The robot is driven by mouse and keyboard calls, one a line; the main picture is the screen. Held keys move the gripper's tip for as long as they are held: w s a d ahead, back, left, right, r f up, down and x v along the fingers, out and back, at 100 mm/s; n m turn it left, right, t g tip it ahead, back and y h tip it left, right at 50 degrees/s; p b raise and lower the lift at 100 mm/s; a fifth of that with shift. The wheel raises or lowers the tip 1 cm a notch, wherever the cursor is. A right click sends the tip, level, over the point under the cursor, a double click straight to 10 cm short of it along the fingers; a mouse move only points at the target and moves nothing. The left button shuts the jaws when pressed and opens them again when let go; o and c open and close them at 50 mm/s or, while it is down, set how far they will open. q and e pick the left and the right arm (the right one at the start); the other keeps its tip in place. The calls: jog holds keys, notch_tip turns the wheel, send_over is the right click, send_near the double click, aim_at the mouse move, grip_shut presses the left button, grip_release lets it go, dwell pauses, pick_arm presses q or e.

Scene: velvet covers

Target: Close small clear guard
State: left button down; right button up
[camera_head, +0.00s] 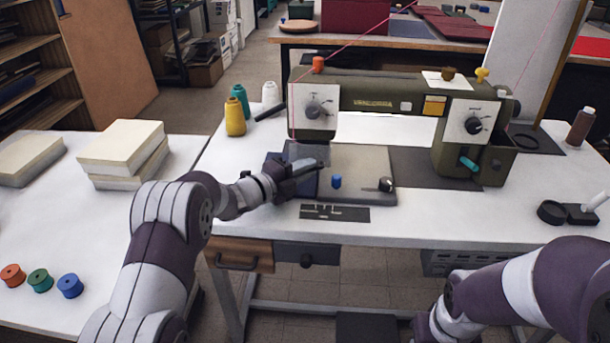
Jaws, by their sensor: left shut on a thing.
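The olive sewing machine (375,92) stands on the white table. The small clear guard (306,151) shows as a greyish see-through panel below the machine's needle end, at the left of the grey bed plate (352,162). My left gripper (312,166) is at the guard's lower edge, shut on it. The dark fingers hide the exact contact, and I cannot tell the guard's exact angle. My right arm (520,290) comes in at the lower right, and its gripper is out of view.
Thread cones (235,116) stand at the table's back left. Stacked cream blocks (123,148) and several small spools (40,280) are on the left table.

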pick_arm(q)
jog(key=c, duration=1.2)
grip_release()
